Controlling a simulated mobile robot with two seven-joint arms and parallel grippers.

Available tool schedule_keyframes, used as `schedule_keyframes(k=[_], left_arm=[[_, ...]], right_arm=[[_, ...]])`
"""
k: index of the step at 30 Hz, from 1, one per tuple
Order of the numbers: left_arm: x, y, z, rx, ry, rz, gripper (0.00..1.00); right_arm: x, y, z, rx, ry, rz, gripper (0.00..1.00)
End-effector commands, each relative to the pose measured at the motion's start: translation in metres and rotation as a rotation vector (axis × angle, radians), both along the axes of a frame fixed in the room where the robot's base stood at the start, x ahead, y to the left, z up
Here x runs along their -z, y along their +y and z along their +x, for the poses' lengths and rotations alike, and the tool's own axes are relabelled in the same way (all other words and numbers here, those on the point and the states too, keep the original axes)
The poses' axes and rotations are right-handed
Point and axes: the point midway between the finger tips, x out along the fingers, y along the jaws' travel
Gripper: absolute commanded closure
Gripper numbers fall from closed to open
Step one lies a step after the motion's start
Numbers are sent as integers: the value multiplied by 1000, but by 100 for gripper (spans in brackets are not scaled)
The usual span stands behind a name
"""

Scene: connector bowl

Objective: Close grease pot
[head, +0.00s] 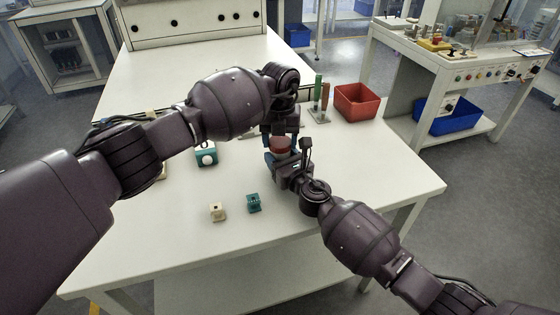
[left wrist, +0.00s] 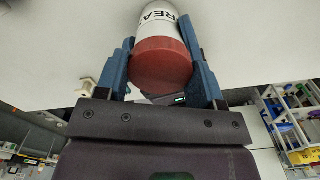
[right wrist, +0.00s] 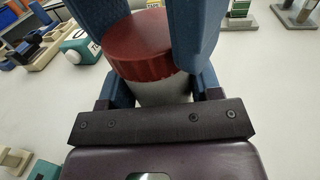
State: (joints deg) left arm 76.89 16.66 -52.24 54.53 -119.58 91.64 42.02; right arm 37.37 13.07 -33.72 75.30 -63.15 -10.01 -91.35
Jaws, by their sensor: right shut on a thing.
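The grease pot is a white pot with dark lettering; its body shows in the left wrist view (left wrist: 157,17) and in the right wrist view (right wrist: 163,90). Its red lid (head: 281,145) sits on top of the body, also seen in the right wrist view (right wrist: 138,45); I cannot tell whether it is tight. My right gripper (head: 284,160) is shut on the pot body from the near right side, above the table. My left gripper (head: 281,136) points down from above, its blue fingers on either side of the lid, appearing open around it with little gap.
A teal block with a white knob (head: 206,156) stands left of the grippers. A cream connector (head: 217,212) and a teal connector (head: 254,203) lie near the front. A red bin (head: 357,103) and a green upright piece (head: 317,90) stand behind.

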Motion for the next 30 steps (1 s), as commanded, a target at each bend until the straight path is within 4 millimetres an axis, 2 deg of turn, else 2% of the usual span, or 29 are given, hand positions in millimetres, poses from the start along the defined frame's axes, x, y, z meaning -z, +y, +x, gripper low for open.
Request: schedule_keyframes(k=[3, 8, 18, 22, 23, 28, 30], left_arm=[[0, 0, 0, 0, 0, 0, 67], [0, 0, 0, 39, -1, 1, 67], [-1, 0, 1, 458, -2, 3, 68], [0, 0, 0, 446, -1, 1, 68], [0, 0, 0, 445, -1, 1, 38], [0, 0, 0, 443, -1, 0, 12], [0, 0, 0, 443, 0, 0, 9]], right_arm=[[0, 0, 0, 0, 0, 0, 100], [0, 0, 0, 0, 0, 0, 100], [0, 0, 0, 0, 0, 0, 100], [0, 0, 0, 0, 0, 0, 100], [0, 0, 0, 0, 0, 0, 100], [0, 0, 0, 0, 1, 0, 100], [0, 0, 0, 0, 1, 0, 100]])
